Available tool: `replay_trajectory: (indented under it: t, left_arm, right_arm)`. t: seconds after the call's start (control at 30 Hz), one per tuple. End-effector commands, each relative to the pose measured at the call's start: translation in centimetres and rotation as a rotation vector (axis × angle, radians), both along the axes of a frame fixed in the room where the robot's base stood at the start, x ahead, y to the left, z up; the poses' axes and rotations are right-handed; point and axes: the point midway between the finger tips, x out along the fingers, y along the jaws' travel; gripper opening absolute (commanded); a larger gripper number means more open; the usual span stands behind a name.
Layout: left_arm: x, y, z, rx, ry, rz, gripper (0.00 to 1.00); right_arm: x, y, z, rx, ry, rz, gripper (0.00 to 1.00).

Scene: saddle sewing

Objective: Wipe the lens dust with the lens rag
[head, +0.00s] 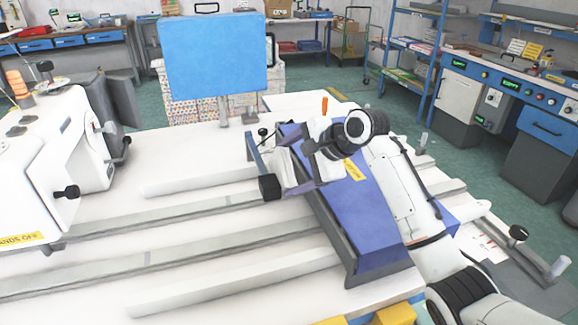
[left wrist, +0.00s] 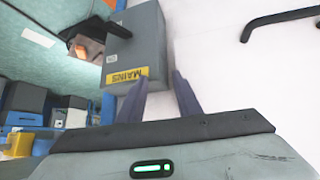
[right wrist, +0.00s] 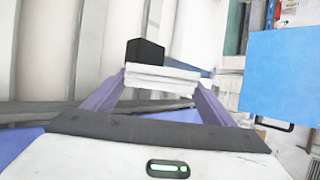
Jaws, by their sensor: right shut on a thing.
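A white folded pad, which looks like the lens rag (right wrist: 162,76), is between the fingers of my right gripper (right wrist: 158,88) in the right wrist view. My right gripper is shut on it. In the head view this gripper (head: 296,172) is above the blue-topped bench unit. A small black block (head: 269,187) is close to its fingertips; it also shows just beyond the rag in the right wrist view (right wrist: 145,52). I cannot make out a lens face or dust on it. My left gripper (left wrist: 160,82) is open and empty in the left wrist view, and out of the head view.
The blue-topped unit (head: 365,220) lies under my right arm. A blue panel (head: 213,57) stands behind. A white machine (head: 50,160) is at left, with long rails (head: 190,210) across the white table. A grey MAINS box (left wrist: 140,45) is beyond my left fingers.

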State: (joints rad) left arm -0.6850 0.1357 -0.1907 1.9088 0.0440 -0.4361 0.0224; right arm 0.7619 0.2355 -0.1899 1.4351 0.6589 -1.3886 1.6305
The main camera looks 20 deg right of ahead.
Motion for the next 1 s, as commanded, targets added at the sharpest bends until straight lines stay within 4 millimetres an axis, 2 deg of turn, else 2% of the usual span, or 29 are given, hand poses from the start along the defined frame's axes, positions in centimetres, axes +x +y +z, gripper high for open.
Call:
replay_trajectory:
  t: [0.13, 0.43, 0.7, 1.0]
  left_arm:
    - [0.0, 0.0, 0.0, 0.000, 0.000, 0.000, 0.31]
    - [0.0, 0.0, 0.0, 0.000, 0.000, 0.000, 0.31]
    - [0.0, 0.0, 0.0, 0.000, 0.000, 0.000, 0.31]
    - [0.0, 0.0, 0.0, 0.000, 0.000, 0.000, 0.31]
  right_arm:
    - [-1.4, 0.1, 0.0, 0.001, 0.000, 0.002, 0.52]
    - [-2.6, 0.0, 0.0, 0.001, 0.000, 0.001, 0.52]
    - [-4.8, 0.1, -0.1, 0.000, 0.001, 0.003, 0.52]
    - [-5.4, 0.1, 0.0, 0.002, 0.002, 0.003, 0.52]
